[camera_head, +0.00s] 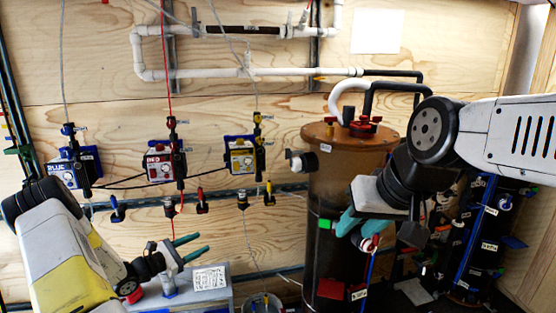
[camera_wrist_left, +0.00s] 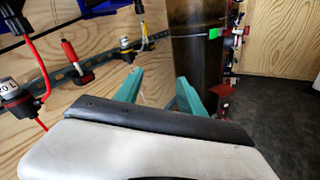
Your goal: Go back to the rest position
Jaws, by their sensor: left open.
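My left gripper (camera_head: 192,247) reaches in from the lower left in the head view. Its two teal fingers are apart with nothing between them, in front of the wooden wall. The left wrist view shows the same open fingers (camera_wrist_left: 160,92), with the dark cylinder beyond them. My right gripper (camera_head: 347,222) hangs from the arm on the right, in front of the brown cylindrical tank (camera_head: 335,190). Its teal fingertips point down and left. They overlap the tank's right side in the picture, and I cannot tell whether they are apart.
Blue, red and yellow valve boxes (camera_head: 241,155) hang on the wall, with hoses and a dark rail below. A grey box (camera_head: 208,293) stands below my left gripper. A dark rack with blue and red fittings (camera_head: 480,235) is at right. White pipes (camera_head: 270,72) run above.

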